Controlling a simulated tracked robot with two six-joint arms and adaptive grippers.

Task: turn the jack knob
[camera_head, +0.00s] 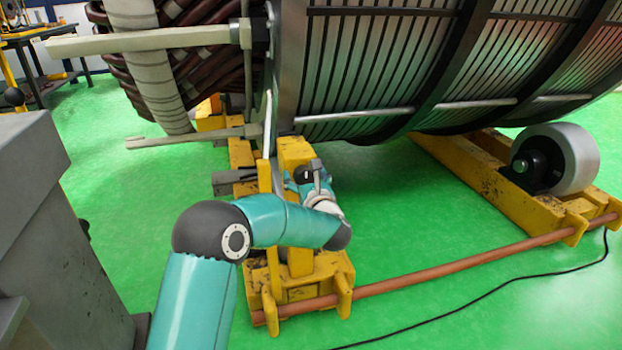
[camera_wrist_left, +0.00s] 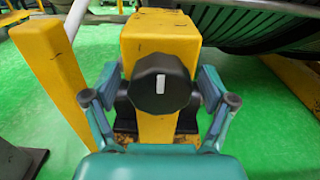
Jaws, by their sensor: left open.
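The jack knob (camera_wrist_left: 160,84) is black and lobed, with a white mark on its face. It sits on the front of a yellow jack post (camera_wrist_left: 160,35) in the left wrist view. My left gripper (camera_wrist_left: 160,88) is open, with one finger on each side of the knob. Gaps show between the fingers and the knob, so neither appears to touch it. In the head view, my left gripper (camera_head: 308,178) is at the yellow post (camera_head: 296,150), mostly facing away, and the knob is largely hidden there. My right gripper is not in view.
The large stator (camera_head: 380,70) lies above the yellow supports. A yellow upright bar (camera_wrist_left: 52,80) stands left of the post. An orange-brown rod (camera_head: 460,262) runs along the floor to a roller (camera_head: 575,160). A black cable (camera_head: 480,300) crosses clear green floor.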

